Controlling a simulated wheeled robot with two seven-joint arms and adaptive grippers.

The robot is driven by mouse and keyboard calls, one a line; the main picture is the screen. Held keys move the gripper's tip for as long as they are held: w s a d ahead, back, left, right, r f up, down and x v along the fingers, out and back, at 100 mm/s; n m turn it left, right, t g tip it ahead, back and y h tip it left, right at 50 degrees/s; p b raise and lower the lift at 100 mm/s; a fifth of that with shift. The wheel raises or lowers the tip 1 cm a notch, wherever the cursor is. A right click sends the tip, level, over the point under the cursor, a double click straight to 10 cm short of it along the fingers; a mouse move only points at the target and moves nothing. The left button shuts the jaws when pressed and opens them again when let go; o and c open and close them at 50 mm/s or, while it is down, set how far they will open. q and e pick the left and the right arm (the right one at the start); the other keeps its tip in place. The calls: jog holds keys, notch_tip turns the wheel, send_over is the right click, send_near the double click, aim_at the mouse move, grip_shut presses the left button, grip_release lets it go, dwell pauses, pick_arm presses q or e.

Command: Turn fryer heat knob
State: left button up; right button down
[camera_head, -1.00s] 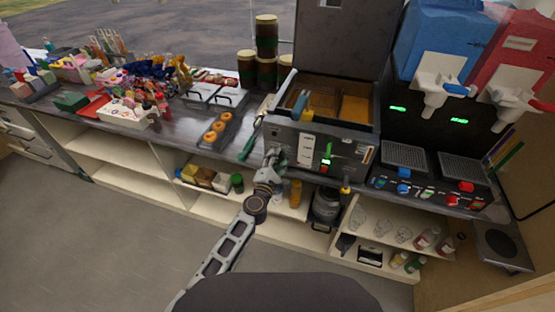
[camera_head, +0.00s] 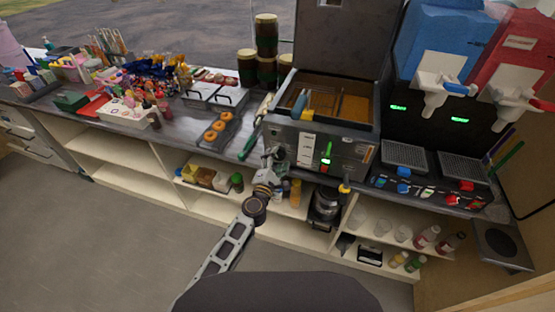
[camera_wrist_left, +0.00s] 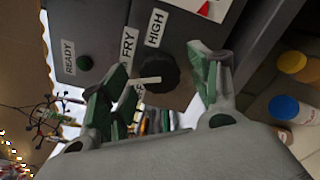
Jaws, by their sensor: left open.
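The fryer (camera_head: 350,145) is a dark metal box on the counter, with oil and baskets in its top and labels on its front panel. My left gripper (camera_head: 277,156) is in front of the panel's left part, open and empty. In the left wrist view, the black round heat knob (camera_wrist_left: 160,74) with a pale pointer shows between the open green-padded fingers of my gripper (camera_wrist_left: 160,66). The labels FRY and HIGH stand beside the knob; another label is partly hidden by a finger. In the head view the gripper seems to cover the knob. My right gripper is out of view.
A tray of doughnuts (camera_head: 217,128) stands left of the fryer. Slush machines (camera_head: 430,130) stand to the right. Below the counter are shelves with bottles (camera_head: 398,260). The floor (camera_head: 90,235) is clear.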

pick_arm(q)
jog(key=v, duration=1.1)
dwell(0.4)
jog(key=shift+s+r, duration=0.1)
dwell(0.5)
